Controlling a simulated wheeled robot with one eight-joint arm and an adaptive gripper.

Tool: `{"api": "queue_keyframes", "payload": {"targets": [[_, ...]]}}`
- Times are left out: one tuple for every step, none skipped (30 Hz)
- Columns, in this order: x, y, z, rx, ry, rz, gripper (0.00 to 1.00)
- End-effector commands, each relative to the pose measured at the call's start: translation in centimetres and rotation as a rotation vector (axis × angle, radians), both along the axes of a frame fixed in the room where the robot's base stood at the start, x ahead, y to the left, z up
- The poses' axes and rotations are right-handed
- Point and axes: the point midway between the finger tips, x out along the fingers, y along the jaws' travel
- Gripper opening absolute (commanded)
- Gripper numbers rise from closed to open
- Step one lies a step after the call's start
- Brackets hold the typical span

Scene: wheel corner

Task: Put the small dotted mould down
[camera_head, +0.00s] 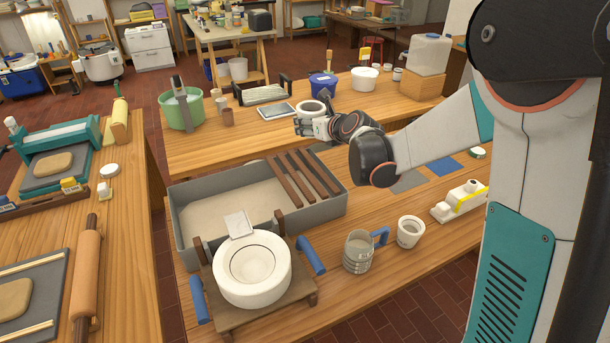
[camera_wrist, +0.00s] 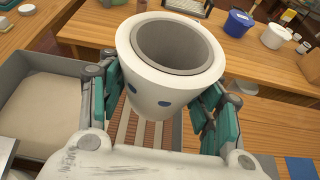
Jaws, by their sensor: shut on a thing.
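The small dotted mould (camera_wrist: 165,84) is a white, tapering cup with blue dots and a grey hollow inside. In the wrist view my gripper (camera_wrist: 160,104) is shut on it, with teal fingers on both sides. The mould stands roughly upright with its opening up. In the head view the mould (camera_head: 311,107) shows at the end of my gripper (camera_head: 314,122), raised above the tables, over the area behind the grey tub. Its underside is hidden.
A grey tub (camera_head: 190,243) with dark slats (camera_head: 305,176) across its right part stands on the near table. A large white mould (camera_head: 252,288) sits on a wooden stand. A metal jug (camera_head: 357,255) and a white cup-shaped mould (camera_head: 409,233) stand to its right. Bare wood surrounds them.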

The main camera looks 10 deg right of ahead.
Motion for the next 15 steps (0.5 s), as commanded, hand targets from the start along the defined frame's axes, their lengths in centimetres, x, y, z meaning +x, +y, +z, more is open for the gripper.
{"api": "queue_keyframes", "payload": {"targets": [[0.3, 0.1, -0.2, -0.004, -0.001, 0.002, 0.21], [0.4, 0.2, -0.5, -0.005, -0.001, 0.001, 0.21], [0.4, 0.2, -1.2, -0.006, -0.002, 0.001, 0.21], [0.5, 0.2, -1.8, -0.006, -0.002, 0.001, 0.21], [0.5, 0.2, -2.5, -0.006, -0.002, 0.001, 0.21], [0.4, 0.2, -3.6, -0.006, -0.002, 0.001, 0.21], [0.5, 0.2, -4.3, -0.006, -0.002, 0.001, 0.21], [0.4, 0.2, -5.1, -0.005, -0.001, 0.001, 0.21], [0.4, 0.2, -6.1, -0.005, -0.001, 0.001, 0.21], [0.4, 0.2, -6.8, -0.005, -0.001, 0.001, 0.21], [0.4, 0.2, -7.6, -0.005, -0.001, 0.001, 0.21], [0.4, 0.2, -8.5, -0.005, -0.001, 0.001, 0.21], [0.4, 0.2, -9.3, -0.005, -0.001, 0.001, 0.21], [0.4, 0.2, -10.0, -0.005, -0.001, 0.001, 0.21], [0.4, 0.1, -11.0, -0.005, -0.001, 0.001, 0.21]]}}
